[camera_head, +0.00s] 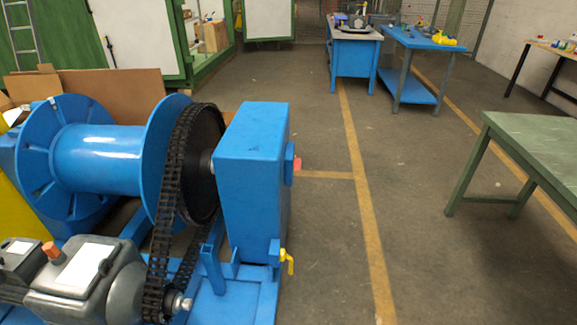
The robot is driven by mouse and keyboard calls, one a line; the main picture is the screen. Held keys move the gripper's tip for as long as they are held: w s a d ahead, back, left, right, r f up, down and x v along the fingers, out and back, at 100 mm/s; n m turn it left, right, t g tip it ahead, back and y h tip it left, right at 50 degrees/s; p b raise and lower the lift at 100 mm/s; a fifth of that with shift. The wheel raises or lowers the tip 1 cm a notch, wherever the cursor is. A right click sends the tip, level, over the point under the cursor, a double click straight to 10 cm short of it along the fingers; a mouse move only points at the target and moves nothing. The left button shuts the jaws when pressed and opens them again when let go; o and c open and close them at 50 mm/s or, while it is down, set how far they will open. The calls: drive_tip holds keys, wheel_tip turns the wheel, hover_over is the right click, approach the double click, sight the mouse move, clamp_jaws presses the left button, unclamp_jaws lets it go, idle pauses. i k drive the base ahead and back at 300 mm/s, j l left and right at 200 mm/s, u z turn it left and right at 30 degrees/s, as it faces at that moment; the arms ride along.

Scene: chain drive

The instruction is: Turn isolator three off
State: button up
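No number label for isolator three is readable. A red part (297,163) sticks out from the right side of the blue housing (248,165); I cannot tell if it is an isolator handle or how it is set. A yellow handle (287,261) sits low at the housing's right corner; its type and setting are unclear. An orange knob (51,252) stands on the grey motor unit (85,285) at the lower left. My gripper is not in view.
A black chain (165,220) runs around a sprocket beside the blue drum (97,160). A green table (540,150) stands at the right, and blue benches (350,65) stand at the back. The floor (340,230) between housing and green table is clear.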

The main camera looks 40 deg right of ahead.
sight(297, 162)
drive_tip(key=l+z, duration=0.15)
drive_tip(key=l, duration=0.25)
drive_tip(key=i+l+z, duration=0.2)
drive_tip(key=l, duration=0.2)
drive_tip(key=l+z, duration=0.15)
drive_tip(key=l, duration=0.3)
drive_tip(key=i+l+z, duration=0.15)
drive_tip(key=i, duration=0.5)
drive_tip(key=i+l+z, duration=0.2)
drive_tip(key=i, duration=0.5)
drive_tip(key=j, duration=0.1)
